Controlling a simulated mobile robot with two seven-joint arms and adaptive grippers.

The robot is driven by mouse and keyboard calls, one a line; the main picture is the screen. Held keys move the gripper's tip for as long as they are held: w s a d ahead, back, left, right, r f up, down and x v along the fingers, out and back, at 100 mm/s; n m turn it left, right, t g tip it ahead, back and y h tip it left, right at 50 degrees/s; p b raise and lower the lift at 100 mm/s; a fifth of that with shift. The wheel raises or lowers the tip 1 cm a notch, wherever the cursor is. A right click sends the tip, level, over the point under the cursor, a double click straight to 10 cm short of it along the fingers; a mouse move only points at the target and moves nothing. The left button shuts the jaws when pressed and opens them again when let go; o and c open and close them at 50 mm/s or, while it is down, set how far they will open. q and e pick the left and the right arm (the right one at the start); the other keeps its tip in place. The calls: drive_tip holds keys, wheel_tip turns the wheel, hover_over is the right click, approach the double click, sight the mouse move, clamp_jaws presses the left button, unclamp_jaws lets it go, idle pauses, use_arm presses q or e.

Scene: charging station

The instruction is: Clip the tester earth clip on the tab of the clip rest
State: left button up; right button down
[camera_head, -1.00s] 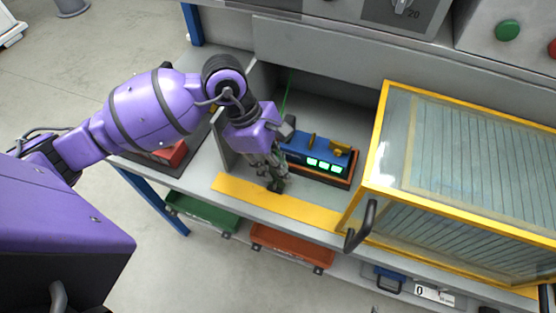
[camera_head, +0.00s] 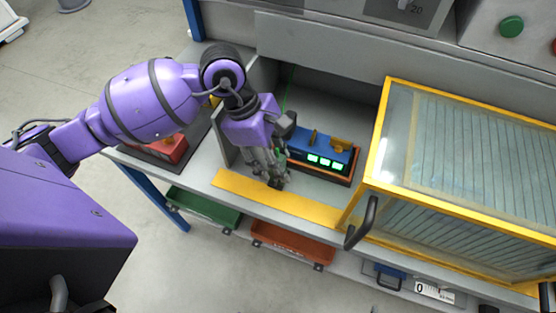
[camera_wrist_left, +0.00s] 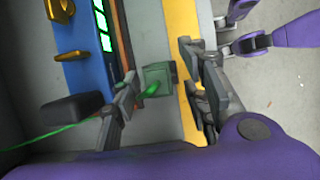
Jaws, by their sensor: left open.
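My left gripper (camera_head: 272,172) is over the bench bay, in front of the left end of the blue tester (camera_head: 325,152). In the left wrist view its fingers (camera_wrist_left: 160,78) are apart. A dark green square block (camera_wrist_left: 157,72), which looks like the clip rest, shows between them. A brighter green piece (camera_wrist_left: 150,90), perhaps the earth clip, lies over the block's lower edge. I cannot tell whether it grips a tab. A green lead (camera_wrist_left: 45,138) runs in from the left and passes behind a finger.
The yellow strip (camera_head: 300,207) marks the bench's front edge. A yellow-framed clear guard (camera_head: 375,145) with a black handle stands right of the tester. A bay wall is close left of my gripper. Green (camera_head: 203,208) and orange (camera_head: 290,245) bins hang below.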

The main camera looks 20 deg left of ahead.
use_arm(q)
drive_tip(key=v, duration=1.1)
